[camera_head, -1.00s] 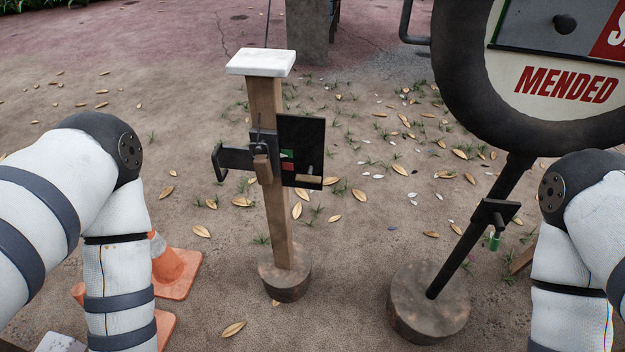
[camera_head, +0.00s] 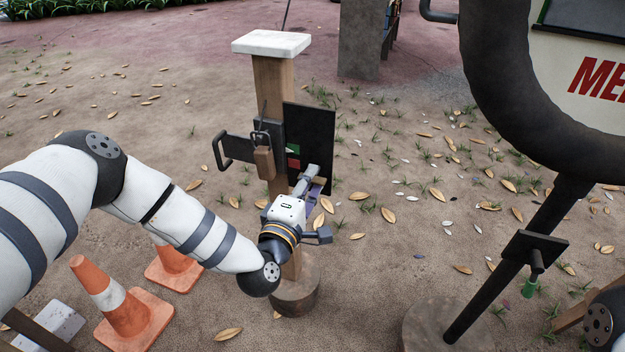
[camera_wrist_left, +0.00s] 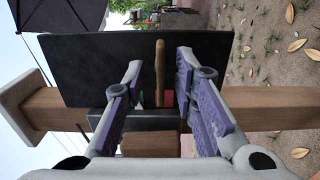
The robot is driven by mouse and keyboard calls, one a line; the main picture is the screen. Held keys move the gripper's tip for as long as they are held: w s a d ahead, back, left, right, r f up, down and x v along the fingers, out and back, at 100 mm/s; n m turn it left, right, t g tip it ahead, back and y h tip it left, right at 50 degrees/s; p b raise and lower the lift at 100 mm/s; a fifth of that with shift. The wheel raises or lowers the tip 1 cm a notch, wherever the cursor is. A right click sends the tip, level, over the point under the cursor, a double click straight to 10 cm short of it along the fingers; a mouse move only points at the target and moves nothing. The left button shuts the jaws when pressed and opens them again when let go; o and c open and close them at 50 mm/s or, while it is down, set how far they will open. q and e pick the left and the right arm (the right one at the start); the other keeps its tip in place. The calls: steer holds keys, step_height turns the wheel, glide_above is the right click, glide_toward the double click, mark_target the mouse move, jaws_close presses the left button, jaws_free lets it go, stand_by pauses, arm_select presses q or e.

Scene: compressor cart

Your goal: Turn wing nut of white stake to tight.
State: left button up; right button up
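The white stake is a wooden post (camera_head: 272,83) with a white cap (camera_head: 271,44), upright on a round wooden base (camera_head: 297,290). A black plate (camera_head: 318,130) on it carries green and red marks (camera_head: 293,158). My left gripper (camera_head: 315,178) is at the plate's lower part and hides the tan bar there in the head view. In the left wrist view, the tan bar (camera_wrist_left: 160,72), seemingly the wing nut, stands between the open purple-padded fingers (camera_wrist_left: 160,62), with a gap on both sides. The red and green marks are partly hidden there. My right gripper is out of view.
A black bracket with a handle (camera_head: 228,148) juts left from the post. Orange cones (camera_head: 122,305) stand at lower left. A tyre-framed sign (camera_head: 500,85) on a slanted black pole (camera_head: 515,255) stands right. Leaf-strewn ground lies between.

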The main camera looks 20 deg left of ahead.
arm_select(q)
steer(key=shift+w, duration=0.6)
jaws_close()
steer(key=m+p, duration=0.1)
steer(key=m, duration=0.2)
steer(key=shift+d+r, duration=0.1)
steer(key=m+p, duration=0.1)
steer(key=m, duration=0.3)
steer(key=m+p, duration=0.1)
steer(key=m, duration=0.5)
steer(key=shift+s+p, duration=0.1)
steer(key=shift+p, duration=0.2)
steer(key=shift+f+m+p, duration=0.2)
steer(key=shift+m+p, duration=0.15)
steer(key=shift+m, duration=2.05)
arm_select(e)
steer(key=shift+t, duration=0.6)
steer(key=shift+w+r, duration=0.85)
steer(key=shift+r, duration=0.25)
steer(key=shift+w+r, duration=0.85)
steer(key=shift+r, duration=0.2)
